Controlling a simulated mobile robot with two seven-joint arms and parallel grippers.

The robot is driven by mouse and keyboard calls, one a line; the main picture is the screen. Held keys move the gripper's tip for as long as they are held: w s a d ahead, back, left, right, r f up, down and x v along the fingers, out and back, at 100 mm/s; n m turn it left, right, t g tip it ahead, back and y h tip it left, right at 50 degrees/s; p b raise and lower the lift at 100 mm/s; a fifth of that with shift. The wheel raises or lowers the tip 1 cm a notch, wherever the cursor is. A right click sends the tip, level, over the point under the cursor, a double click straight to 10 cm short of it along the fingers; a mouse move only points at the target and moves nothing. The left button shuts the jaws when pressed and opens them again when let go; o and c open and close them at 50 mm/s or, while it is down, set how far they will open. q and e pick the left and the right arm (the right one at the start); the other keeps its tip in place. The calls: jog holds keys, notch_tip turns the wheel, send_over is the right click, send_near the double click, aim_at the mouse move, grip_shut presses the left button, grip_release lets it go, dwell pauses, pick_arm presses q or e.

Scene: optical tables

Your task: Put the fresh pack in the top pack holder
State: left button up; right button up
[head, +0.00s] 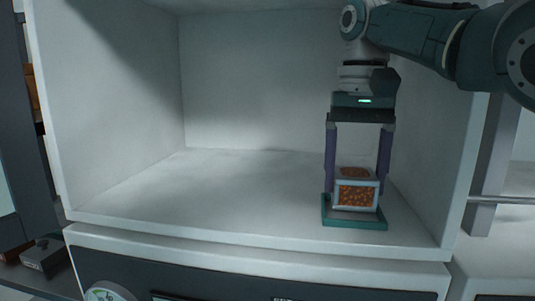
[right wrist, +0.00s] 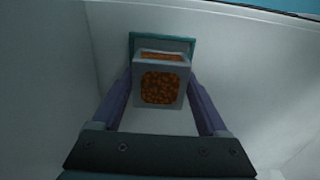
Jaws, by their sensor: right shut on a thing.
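The fresh pack (head: 357,194) is a small clear-sided box with orange beads in it. It stands upright at a teal-rimmed holder (head: 354,222) on the floor of a white open box. My right gripper (head: 357,184) points down and is shut on the pack, with one purple finger on each side. In the right wrist view the pack (right wrist: 160,83) sits between the fingers, with the teal holder (right wrist: 133,42) just beyond it. I cannot tell whether the pack rests fully in the holder. My left gripper is not in view.
The white box (head: 250,228) has side walls, a back wall and a front lip; its floor left of the holder is clear. Its right wall (head: 432,180) is close to my right gripper. Below is a dark panel with a round gauge (head: 104,295). A grey block (head: 45,256) lies at lower left.

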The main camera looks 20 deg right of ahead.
jog(key=shift+f, duration=0.3)
jog(key=shift+f, duration=0.5)
jog(key=o, duration=1.6)
jog(key=shift+c, duration=0.2)
